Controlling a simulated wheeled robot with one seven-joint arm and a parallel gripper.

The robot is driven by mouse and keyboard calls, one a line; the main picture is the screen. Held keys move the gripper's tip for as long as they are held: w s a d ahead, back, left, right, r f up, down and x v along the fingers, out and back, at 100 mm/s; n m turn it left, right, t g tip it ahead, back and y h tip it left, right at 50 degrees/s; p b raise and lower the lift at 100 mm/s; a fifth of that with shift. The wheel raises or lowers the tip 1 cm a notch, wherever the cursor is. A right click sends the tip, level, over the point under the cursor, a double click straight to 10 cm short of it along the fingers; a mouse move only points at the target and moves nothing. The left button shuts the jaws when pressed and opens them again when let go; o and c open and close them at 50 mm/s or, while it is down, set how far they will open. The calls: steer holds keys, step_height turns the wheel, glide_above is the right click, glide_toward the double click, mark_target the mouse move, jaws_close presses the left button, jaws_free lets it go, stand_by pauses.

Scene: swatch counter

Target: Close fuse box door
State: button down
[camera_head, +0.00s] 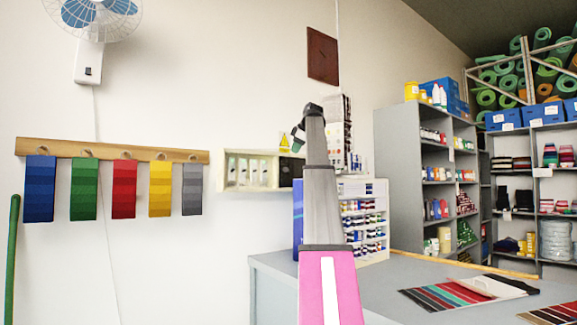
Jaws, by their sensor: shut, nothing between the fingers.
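The fuse box (222,172) is a shallow cream box on the white wall, left of my arm. Its front stands open, and several pale switches show inside, with a dark block at its right end. A pale panel with a yellow warning triangle (284,142) shows just above its right end; it looks like the door, partly hidden by my arm and gripper. My gripper (297,138) is small and dark at the arm's far end, shut and empty, in front of or beside this panel. I cannot tell whether they touch.
A grey counter (290,272) stands below and right, bearing a white thread rack (375,188) and colour swatch cards (455,296). Coloured swatches hang from a wooden rail (120,150) on the left wall. Grey shelves (395,135) stand at right. Wall below the box is clear.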

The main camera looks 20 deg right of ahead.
mark_target(285, 171)
steer(key=x, duration=0.3)
steer(key=w+d+x, duration=0.1)
steer(key=x, duration=0.3)
steer(key=w+r+x, duration=0.1)
steer(key=x, duration=0.3)
steer(key=shift+d, duration=0.25)
steer(key=shift+w+d, duration=0.15)
steer(key=shift+w, duration=0.3)
steer(key=w+d, duration=0.3)
steer(key=w, duration=0.3)
steer(key=shift+w, duration=0.3)
steer(key=shift+d, duration=0.1)
